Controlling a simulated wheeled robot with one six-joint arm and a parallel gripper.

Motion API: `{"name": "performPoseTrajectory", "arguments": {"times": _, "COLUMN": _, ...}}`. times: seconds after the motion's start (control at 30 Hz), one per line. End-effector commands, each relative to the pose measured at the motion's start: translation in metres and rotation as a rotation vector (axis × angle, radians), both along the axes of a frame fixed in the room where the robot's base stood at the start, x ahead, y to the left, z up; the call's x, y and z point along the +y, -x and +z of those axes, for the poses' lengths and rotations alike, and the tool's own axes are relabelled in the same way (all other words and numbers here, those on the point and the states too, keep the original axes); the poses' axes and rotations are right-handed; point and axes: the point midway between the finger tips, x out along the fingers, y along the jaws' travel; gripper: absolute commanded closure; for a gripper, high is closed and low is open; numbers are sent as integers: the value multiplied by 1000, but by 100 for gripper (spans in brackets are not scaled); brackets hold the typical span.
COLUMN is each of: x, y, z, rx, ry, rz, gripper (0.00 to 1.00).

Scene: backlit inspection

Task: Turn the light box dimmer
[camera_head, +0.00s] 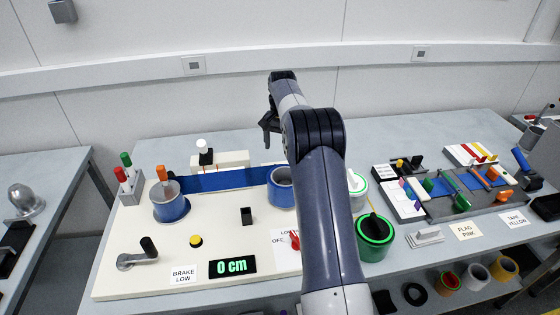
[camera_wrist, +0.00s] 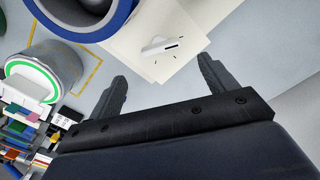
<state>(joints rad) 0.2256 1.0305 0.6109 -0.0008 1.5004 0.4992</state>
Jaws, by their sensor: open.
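A white dial knob (camera_wrist: 160,46) with a dark slot-like mark and short ticks around it sits on a cream surface in the wrist view; it looks like the dimmer. My gripper (camera_wrist: 163,70) is open and empty, its fingers on either side of the knob in the picture and apart from it. In the head view my gripper (camera_head: 267,130) hangs above the back of the cream board (camera_head: 130,255). I cannot make out the knob there.

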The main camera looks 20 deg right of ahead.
Motion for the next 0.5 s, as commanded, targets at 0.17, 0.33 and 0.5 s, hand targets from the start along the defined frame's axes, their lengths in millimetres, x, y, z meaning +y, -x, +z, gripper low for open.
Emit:
{"name": "performPoseTrajectory", "arguments": {"times": 0.17, "x": 1, "y": 1, "z": -35, "rx": 4, "ry": -1, "rz": 1, "gripper": 20}}
{"name": "performPoseTrajectory", "arguments": {"times": 0.33, "x": 1, "y": 0, "z": -61, "rx": 2, "ry": -1, "rz": 1, "gripper": 20}}
{"name": "performPoseTrajectory", "arguments": {"times": 0.5, "x": 1, "y": 0, "z": -75, "rx": -1, "ry": -1, "rz": 1, "gripper": 20}}
